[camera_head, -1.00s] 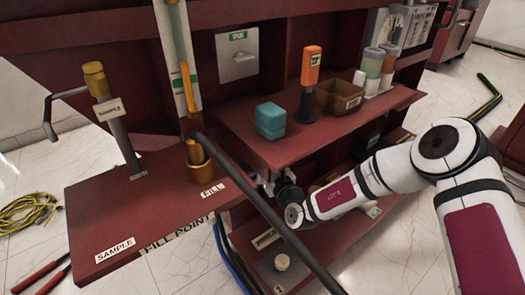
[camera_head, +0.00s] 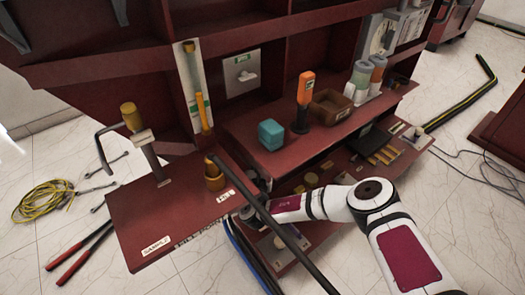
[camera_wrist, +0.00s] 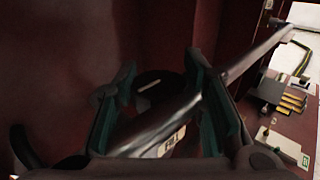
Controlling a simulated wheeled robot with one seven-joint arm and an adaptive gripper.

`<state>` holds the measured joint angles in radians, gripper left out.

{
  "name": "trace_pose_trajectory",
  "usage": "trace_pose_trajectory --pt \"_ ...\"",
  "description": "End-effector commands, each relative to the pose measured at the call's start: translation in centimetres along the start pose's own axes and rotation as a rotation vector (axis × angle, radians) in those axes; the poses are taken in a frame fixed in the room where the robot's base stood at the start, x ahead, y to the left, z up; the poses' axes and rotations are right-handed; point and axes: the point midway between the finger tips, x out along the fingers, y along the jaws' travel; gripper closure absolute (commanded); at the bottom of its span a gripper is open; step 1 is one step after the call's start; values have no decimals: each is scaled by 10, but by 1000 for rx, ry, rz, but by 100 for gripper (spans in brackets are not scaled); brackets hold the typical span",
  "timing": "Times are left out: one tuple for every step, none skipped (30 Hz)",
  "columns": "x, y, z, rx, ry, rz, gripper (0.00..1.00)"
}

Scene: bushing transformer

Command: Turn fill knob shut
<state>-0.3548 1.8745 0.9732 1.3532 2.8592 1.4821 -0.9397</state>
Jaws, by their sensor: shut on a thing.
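In the wrist view my gripper (camera_wrist: 158,78) has its two green fingers on either side of a dark round knob (camera_wrist: 149,86) with a short white mark. The fingers appear closed on the knob, and their contact is partly shadowed. A label reading FILL (camera_wrist: 172,142) shows below the knob. In the head view my gripper (camera_head: 252,212) is at the edge of the red bench, beside the FILL label (camera_head: 225,195), and the knob itself is hidden there.
A teal box (camera_head: 271,134) and an orange-handled tool (camera_head: 304,100) stand on the shelf.

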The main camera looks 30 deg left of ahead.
Motion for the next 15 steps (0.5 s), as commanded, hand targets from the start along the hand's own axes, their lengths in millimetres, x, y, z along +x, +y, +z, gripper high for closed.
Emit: trace_pose_trajectory --pt "-3 2 -1 3 6 -32 90" --pt "-3 2 -2 4 6 -55 90" --pt "-3 2 -2 3 6 -87 90" --pt "-3 2 -2 4 6 -113 90" --pt "-3 2 -3 3 6 -139 90" --pt "-3 3 -4 4 6 -177 90" --pt "-2 2 -4 2 6 -205 90" --pt "-2 2 -5 3 5 -232 90" --pt "-2 2 -5 2 5 -267 90" --pt "-1 2 -5 3 4 -293 90" --pt "-1 3 -6 2 4 -317 90" --pt "-1 2 -6 3 4 -350 90" --pt "-1 2 -6 2 3 -373 90" --pt "0 2 -6 2 3 -395 90" --pt "0 2 -6 2 2 -423 90"
